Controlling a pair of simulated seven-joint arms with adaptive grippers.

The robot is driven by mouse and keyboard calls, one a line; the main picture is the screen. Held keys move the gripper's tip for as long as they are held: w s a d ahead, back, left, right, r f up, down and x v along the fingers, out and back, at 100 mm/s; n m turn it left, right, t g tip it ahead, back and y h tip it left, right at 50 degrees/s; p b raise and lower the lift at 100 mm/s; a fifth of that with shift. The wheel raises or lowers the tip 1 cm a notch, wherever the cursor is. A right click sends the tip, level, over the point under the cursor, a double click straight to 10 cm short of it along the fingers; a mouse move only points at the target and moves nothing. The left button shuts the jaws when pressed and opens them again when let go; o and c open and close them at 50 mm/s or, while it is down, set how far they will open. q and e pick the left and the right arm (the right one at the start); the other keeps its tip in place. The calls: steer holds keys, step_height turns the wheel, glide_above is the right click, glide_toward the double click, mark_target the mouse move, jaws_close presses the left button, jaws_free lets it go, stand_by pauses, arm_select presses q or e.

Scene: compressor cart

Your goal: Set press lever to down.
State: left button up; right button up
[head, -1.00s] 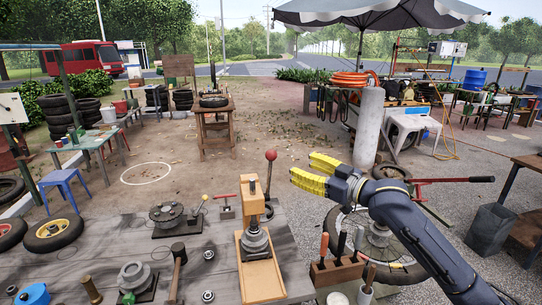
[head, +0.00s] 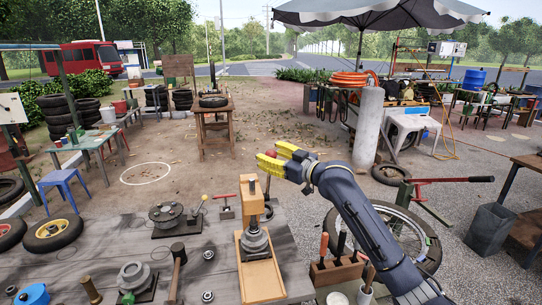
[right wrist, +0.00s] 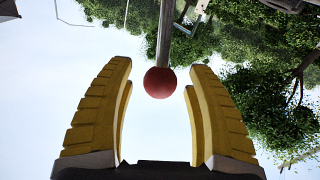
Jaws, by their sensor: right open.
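The wooden press (head: 262,275) stands on the grey workbench, with a metal part at its middle. Its lever (head: 268,186) stands upright at the right of the post. In the right wrist view, the lever's red ball knob (right wrist: 160,82) lies between the two yellow fingers, with a gap on each side. My right gripper (head: 271,157) is open around the knob at the lever's top, and its fingers mostly hide the knob in the head view. My left gripper is not in view.
On the bench (head: 215,240) are a dark flanged part (head: 167,215), a hammer (head: 178,262) and a small red-handled tool (head: 226,208), left of the press. A wooden rack of screwdrivers (head: 336,272) stands at the right, under my right arm. The air above the bench's left is clear.

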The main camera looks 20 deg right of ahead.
steer(key=shift+o, duration=0.3)
jaws_close()
stand_by(0.3)
